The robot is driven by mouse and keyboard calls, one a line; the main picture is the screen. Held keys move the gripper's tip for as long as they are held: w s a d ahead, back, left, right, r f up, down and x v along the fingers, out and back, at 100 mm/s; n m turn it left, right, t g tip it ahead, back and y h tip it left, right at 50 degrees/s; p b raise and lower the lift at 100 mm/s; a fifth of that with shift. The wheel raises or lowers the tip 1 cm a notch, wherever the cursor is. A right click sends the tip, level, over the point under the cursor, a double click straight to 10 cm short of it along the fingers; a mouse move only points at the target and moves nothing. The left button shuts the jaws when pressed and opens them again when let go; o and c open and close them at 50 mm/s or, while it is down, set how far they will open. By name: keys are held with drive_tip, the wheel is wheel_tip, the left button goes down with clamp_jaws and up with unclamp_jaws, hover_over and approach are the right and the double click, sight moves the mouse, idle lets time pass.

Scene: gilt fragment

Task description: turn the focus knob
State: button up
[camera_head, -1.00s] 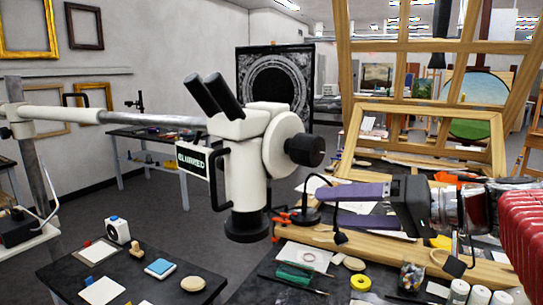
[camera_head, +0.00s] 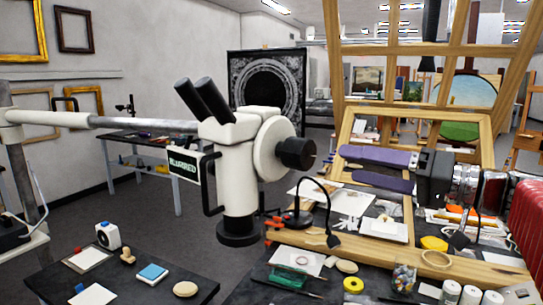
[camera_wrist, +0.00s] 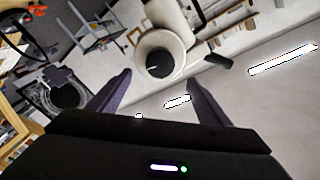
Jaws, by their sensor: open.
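The focus knob (camera_head: 296,153) is a black cylinder on the right side of the white microscope head (camera_head: 240,165). A small sign (camera_head: 182,166) on the microscope's left reads "BLURRED". My gripper (camera_head: 348,165) is to the right of the knob with its purple fingers apart, pointing left toward it. A gap shows between fingertips and knob, and the upper finger is about level with the knob. In the wrist view, the round knob end (camera_wrist: 156,63) with its pale surround lies between and beyond the open fingers. Nothing is between the fingers.
A boom arm (camera_head: 110,121) holds the microscope from the left. Below my gripper are a black lamp (camera_head: 297,216) and a cluttered bench with a wooden frame (camera_head: 320,240). A small dark table (camera_head: 130,280) stands at lower left. The space between gripper and knob looks clear.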

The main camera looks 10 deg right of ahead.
sight(309, 157)
drive_tip(key=x, duration=1.2)
drive_tip(key=shift+w+a+f, duration=0.1)
drive_tip(key=shift+w, duration=0.05)
drive_tip(key=shift+c, duration=0.5)
drive_tip(key=c, duration=0.9)
drive_tip(key=shift+c, duration=0.3)
